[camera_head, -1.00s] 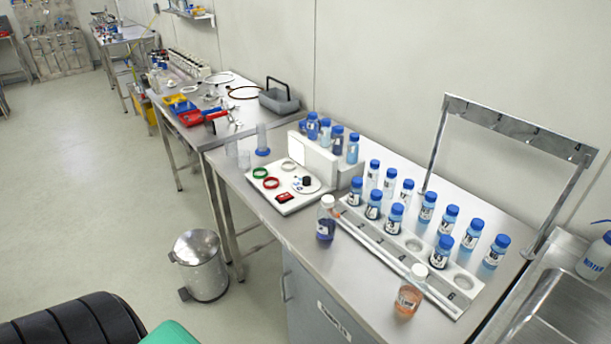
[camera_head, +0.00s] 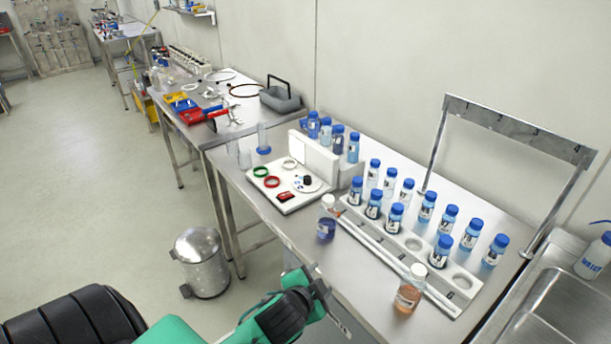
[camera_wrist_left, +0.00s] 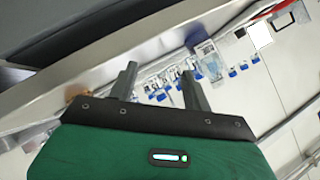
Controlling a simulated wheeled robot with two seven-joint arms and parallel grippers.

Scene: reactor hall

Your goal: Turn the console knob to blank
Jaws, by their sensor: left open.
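The white console (camera_head: 292,205) stands on the steel bench, with a green ring, a red ring, a white ring and a red block on its top. Its black knob (camera_head: 306,180) sits on a round white dial; the dial marks are too small to read. My left gripper (camera_head: 317,281) is open and empty at the bench's front edge, well in front of the console and to the lower right of it. In the left wrist view its two fingers (camera_wrist_left: 160,75) are apart with nothing between them. The knob cannot be made out there. My right gripper is not in view.
A white rack (camera_head: 412,242) of blue-capped bottles stands right of the console. A dark-liquid bottle (camera_head: 326,220) and an orange-liquid bottle (camera_head: 409,290) stand near the front edge. A metal frame (camera_head: 518,126) rises behind. A pedal bin (camera_head: 202,262) is on the floor.

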